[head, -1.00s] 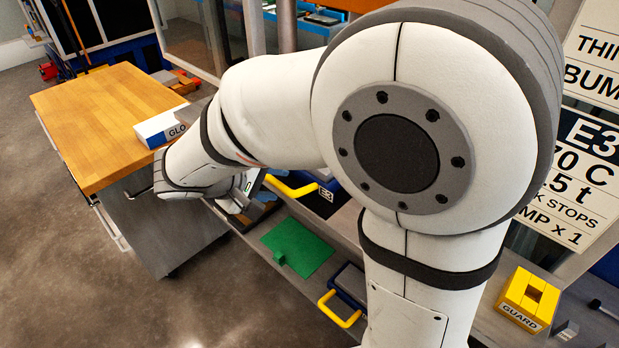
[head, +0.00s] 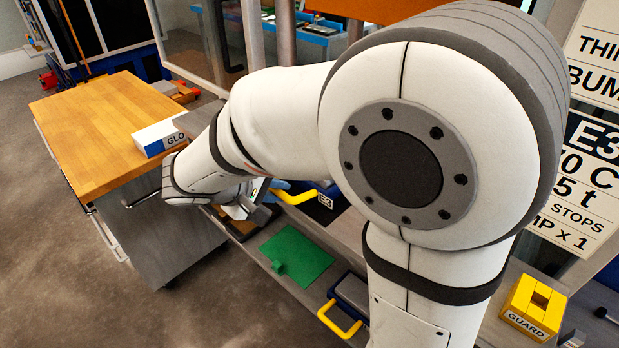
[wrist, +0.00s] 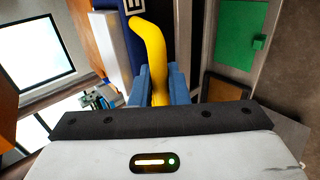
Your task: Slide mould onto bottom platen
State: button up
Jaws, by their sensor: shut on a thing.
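The mould, with its E3 label (head: 325,201), shows a yellow handle (head: 297,194) in the head view, just right of my wrist. My gripper (wrist: 162,86) has blue fingers, shut around the near end of the yellow handle (wrist: 151,42) in the wrist view. In the head view my gripper (head: 279,185) is partly covered by my own arm. A dark blue face with part of a white label (wrist: 135,6) shows beyond the handle. Most of the mould's body is hidden, and I cannot make out the bottom platen.
A green plate (head: 297,256) lies on the grey bench. A second blue thing with a yellow handle (head: 340,319) is to its right. A yellow GUARD block (head: 533,306) stands far right. A wood-topped cabinet (head: 95,122) with a GLO-labelled box (head: 160,135) stands left.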

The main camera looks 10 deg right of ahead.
grip_shut()
jog(key=shift+w+d+b, duration=0.3)
jog(key=shift+w+d, duration=0.45)
jog(key=shift+d, duration=0.4)
jog(key=shift+w+d+b, duration=0.3)
jog(key=shift+w+d, duration=0.5)
jog(key=shift+d, duration=0.35)
jog(key=shift+w+d+b, duration=0.3)
jog(key=shift+w+d, duration=0.45)
jog(key=shift+d, duration=0.4)
jog(key=shift+w+d+b, duration=0.25)
jog(key=shift+w+d, duration=0.45)
jog(key=shift+d, duration=0.35)
jog(key=shift+w+d+b, duration=0.25)
jog(key=shift+w+d, duration=0.45)
jog(key=shift+d, duration=0.35)
jog(key=shift+w+d, duration=0.5)
jog(key=shift+d, duration=0.25)
jog(key=shift+w+d, duration=0.5)
jog(key=shift+d, duration=0.2)
jog(key=w+d+b, duration=0.1)
jog(key=w+d, duration=0.3)
jog(key=d, duration=0.3)
jog(key=shift+w, duration=0.4)
